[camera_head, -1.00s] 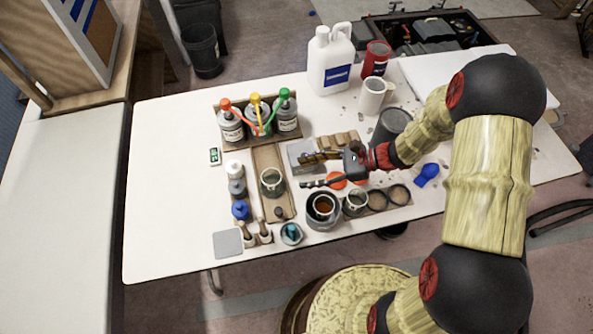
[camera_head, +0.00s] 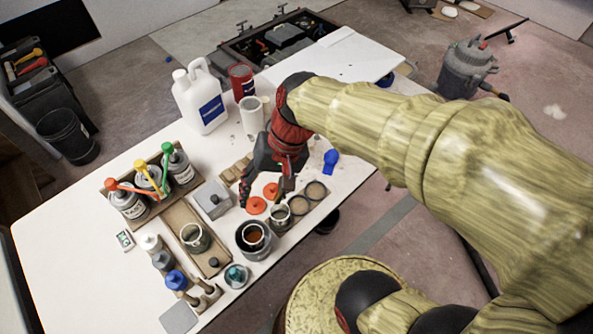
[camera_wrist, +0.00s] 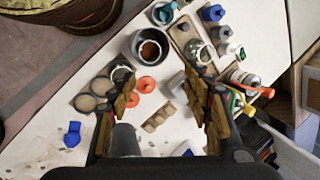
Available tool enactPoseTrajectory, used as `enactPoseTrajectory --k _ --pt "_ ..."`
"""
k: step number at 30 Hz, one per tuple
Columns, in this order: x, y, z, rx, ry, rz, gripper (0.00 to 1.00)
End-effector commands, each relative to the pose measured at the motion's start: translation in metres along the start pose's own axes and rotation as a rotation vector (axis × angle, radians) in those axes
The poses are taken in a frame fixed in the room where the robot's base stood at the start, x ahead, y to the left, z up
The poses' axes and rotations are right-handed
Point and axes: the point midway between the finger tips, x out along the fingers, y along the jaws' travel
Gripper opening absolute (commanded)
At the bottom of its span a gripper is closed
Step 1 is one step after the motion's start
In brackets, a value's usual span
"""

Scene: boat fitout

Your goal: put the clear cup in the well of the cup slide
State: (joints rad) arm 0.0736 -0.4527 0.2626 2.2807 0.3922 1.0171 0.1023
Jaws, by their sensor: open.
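A small clear cup (camera_head: 280,213) stands in the end well of a wooden rack (camera_head: 299,205). My gripper (camera_head: 262,201) is open and empty, pointing down above the table near this cup and two orange discs. In the wrist view one fingertip overlaps the cup's rim (camera_wrist: 121,73); I cannot tell whether they touch. A long wooden board with a dark knob, which looks like the cup slide (camera_head: 175,215), lies to the left. A clear glass vessel (camera_head: 195,237) stands on it, and it also shows in the wrist view (camera_wrist: 199,53). Any well beneath that vessel is hidden.
A grey pot with brown contents (camera_head: 253,238) stands close beside the rack. Bottles with coloured spouts (camera_head: 148,187), a grey box (camera_head: 211,198), a white jug (camera_head: 200,98) and a white mug (camera_head: 251,117) stand around. The table's left part is clear.

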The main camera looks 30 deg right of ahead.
Motion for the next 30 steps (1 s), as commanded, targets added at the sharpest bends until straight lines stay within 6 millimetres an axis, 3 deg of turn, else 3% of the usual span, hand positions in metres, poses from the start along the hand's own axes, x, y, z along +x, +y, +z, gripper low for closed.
enactPoseTrajectory --k 1,6,12,30 --pt "-0.019 0.006 0.004 -0.083 0.082 0.032 0.5" --pt "-0.067 0.029 0.011 -0.311 0.305 0.151 0.5" --pt "-0.096 0.042 0.014 -0.436 0.44 0.229 0.5" --pt "-0.099 0.044 0.014 -0.45 0.453 0.24 0.5"
